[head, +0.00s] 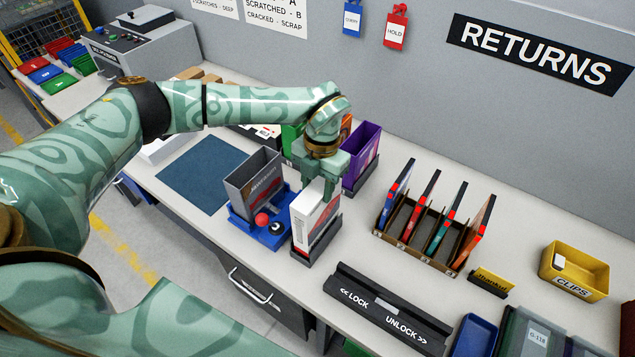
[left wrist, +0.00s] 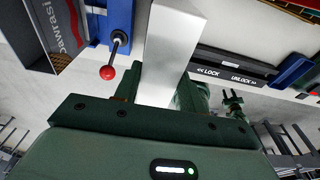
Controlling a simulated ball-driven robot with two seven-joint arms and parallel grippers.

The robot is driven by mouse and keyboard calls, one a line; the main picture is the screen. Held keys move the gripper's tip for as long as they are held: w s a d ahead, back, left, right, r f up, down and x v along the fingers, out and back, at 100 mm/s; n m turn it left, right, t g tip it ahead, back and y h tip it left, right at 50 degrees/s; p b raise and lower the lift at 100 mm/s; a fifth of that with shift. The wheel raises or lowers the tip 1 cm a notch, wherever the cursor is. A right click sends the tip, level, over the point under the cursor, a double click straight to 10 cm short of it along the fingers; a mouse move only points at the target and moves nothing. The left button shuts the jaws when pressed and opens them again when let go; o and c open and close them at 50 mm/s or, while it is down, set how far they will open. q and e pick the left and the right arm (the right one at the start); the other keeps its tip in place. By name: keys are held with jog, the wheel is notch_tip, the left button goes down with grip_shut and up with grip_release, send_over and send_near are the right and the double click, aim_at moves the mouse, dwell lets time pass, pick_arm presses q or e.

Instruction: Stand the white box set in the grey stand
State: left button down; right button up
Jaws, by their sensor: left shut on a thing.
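My left gripper (head: 322,186) is shut on the top of the white box set from above. In the left wrist view the white box set (left wrist: 172,50) runs away between the fingers, and the stand is hidden there. A small green part low in that view looks like my right gripper (left wrist: 233,99); it is too small to tell its state.
Left of the stand, a blue fixture (head: 268,236) with a red-knobbed lever holds a grey sleeve (head: 254,180). A purple box (head: 362,152) stands behind. A rack (head: 408,250) of thin cases is to the right, and a lock bar (head: 388,310) lies in front.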

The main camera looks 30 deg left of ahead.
pick_arm(q)
jog(key=shift+f+b, duration=0.9)
jog(key=shift+f, duration=0.8)
jog(key=shift+c, duration=1.8)
grip_release()
notch_tip(320, 180, up, 8)
jog(key=p, duration=0.7)
